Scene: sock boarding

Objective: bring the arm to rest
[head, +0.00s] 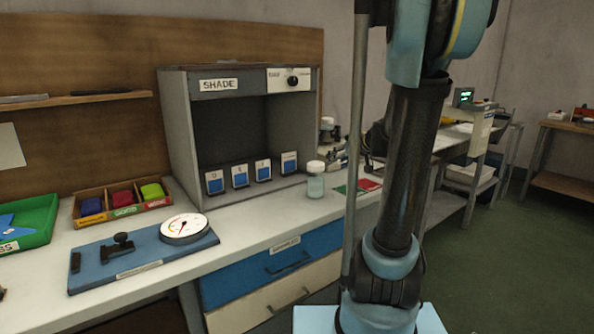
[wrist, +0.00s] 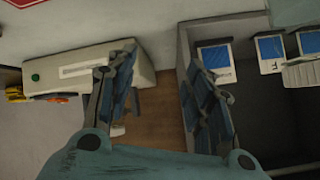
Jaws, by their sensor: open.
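My arm (head: 405,160) stands upright at the right of the head view, in front of the bench, and its upper end leaves the picture at the top. My gripper (wrist: 165,75) shows in the wrist view with its two blue-padded fingers spread apart. Nothing is held between the fingers. Behind the gap are a brown surface and the grey side of the shade booth (wrist: 183,55). The gripper is outside the head view.
The shade booth (head: 180,130) holds several blue-faced cards (head: 240,176). A jar (head: 315,180) stands at its right front. A gauge board (head: 120,262), a box of coloured pieces (head: 80,217) and a green tray (head: 45,235) lie on the bench. Green floor (head: 510,240) is clear at right.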

